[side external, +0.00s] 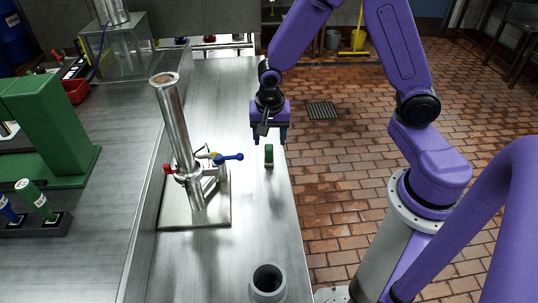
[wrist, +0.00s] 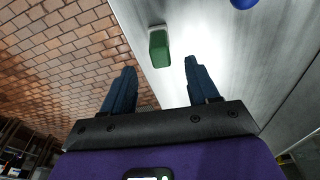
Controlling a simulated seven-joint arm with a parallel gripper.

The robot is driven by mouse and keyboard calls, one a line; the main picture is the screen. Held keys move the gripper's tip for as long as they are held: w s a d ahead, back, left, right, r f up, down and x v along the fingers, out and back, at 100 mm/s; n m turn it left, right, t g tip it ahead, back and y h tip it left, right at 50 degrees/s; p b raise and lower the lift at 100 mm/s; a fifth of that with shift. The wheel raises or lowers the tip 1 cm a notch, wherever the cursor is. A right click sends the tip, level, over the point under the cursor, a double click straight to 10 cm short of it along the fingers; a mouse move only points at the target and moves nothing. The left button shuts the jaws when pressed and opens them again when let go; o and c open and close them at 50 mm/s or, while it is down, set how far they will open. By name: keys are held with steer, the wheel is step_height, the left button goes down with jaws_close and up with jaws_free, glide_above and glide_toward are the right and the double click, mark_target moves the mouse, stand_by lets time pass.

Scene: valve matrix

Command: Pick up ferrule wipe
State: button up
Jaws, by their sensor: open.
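The ferrule wipe appears to be the small green block with a pale end (side external: 269,156) on the metal bench, near its right edge. It also shows in the wrist view as a green block (wrist: 159,48), just beyond the fingertips and roughly between their lines. My gripper (side external: 270,138) is above the bench, close to the block and apart from it. In the wrist view its two blue fingers (wrist: 160,66) are spread, with nothing between them.
A steel pipe stand (side external: 175,120) with a blue-handled valve (side external: 230,157) stands left of the block. A grey cup (side external: 268,283) is at the front. A green machine (side external: 45,130) and a dark rack (side external: 40,225) are on the left. The bench ends just right of the block.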

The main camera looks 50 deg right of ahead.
mark_target(269, 146)
steer(key=shift+w+f, duration=0.1)
steer(key=shift+f, duration=2.8)
jaws_close()
